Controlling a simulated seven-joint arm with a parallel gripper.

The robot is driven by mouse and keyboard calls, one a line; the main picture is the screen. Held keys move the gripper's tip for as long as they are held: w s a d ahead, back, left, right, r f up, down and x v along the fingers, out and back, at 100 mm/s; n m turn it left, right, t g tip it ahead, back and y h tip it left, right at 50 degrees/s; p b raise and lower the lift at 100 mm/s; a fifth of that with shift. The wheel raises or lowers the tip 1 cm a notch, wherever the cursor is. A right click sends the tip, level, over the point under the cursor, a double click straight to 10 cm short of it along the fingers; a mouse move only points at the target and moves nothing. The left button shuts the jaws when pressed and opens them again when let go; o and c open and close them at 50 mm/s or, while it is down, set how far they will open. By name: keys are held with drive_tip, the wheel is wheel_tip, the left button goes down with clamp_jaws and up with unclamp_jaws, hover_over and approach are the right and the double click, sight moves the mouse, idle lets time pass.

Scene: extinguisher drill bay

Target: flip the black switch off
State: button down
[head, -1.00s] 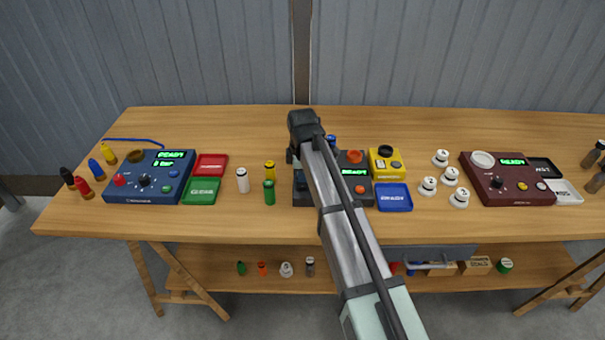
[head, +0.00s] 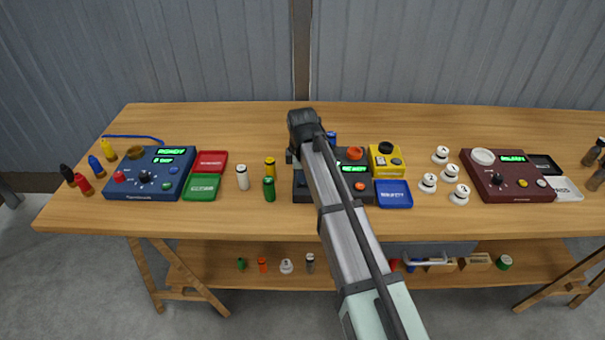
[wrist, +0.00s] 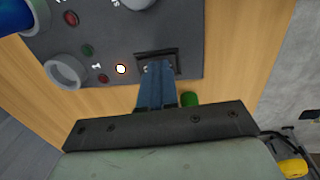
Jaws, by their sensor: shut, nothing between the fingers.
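The black switch (wrist: 174,58) sits in a dark frame at the edge of the dark grey panel (wrist: 110,40) in the wrist view. My gripper (wrist: 157,66) is shut and empty, its blue fingers over the switch and hiding most of it. The fingertips appear at or against it; I cannot tell contact or which way the switch is tipped. A small white lamp (wrist: 120,69) glows beside it. In the head view my arm covers the switch and part of the dark panel (head: 368,198); a green READY display (head: 353,169) is lit there.
A green cylinder (wrist: 190,98) stands close to my fingers in the wrist view. In the head view a yellow box (head: 386,160) and blue tray (head: 394,194) lie right of the panel. A blue panel (head: 120,185) stands left, a maroon panel (head: 520,190) right.

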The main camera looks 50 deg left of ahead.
drive_tip(key=shift+r, duration=0.1)
wheel_tip(320, 180, up, 14)
drive_tip(key=s+d, duration=0.1)
idle(0.6)
drive_tip(key=shift+w+a, duration=0.35)
drive_tip(key=shift+w, duration=0.15)
approach(302, 186)
drive_tip(key=w+a+f, duration=0.1)
drive_tip(key=f, duration=0.1)
drive_tip(key=w+f, duration=0.1)
drive_tip(key=f, duration=0.1)
drive_tip(key=w+a+f, duration=0.1)
drive_tip(key=f, duration=0.1)
drive_tip(key=shift+w+a+f, duration=0.1)
drive_tip(key=shift+a+f, duration=0.1)
drive_tip(key=shift+a, duration=0.15)
idle(0.4)
